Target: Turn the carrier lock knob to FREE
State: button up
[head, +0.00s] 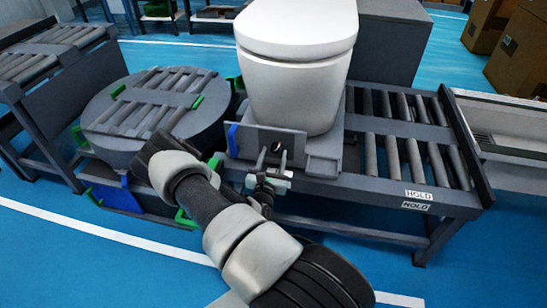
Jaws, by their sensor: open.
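A grey carrier (322,160) stands on the roller conveyor with a white toilet (297,85) on it. A small dark knob (276,147) shows on the upright plate (248,139) at the carrier's front. My gripper (273,160) is open right in front of this plate, its fingers pointing up at the knob. The fingers are around or just in front of the knob; I cannot tell whether they touch it. The knob's FREE marking and its exact turn are too small or hidden to read.
A round turntable with rollers (150,105) stands to the left, with green brackets. The roller conveyor (410,150) runs right, with HOLD labels (419,195) on its front edge. Cardboard boxes (520,55) stand at the far right. Blue floor is clear in front.

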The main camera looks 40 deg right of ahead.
jog(key=shift+w+d, duration=0.1)
jog(key=shift+w, duration=0.05)
jog(key=shift+c, duration=0.5)
jog(key=c, duration=1)
jog(key=shift+o, duration=0.3)
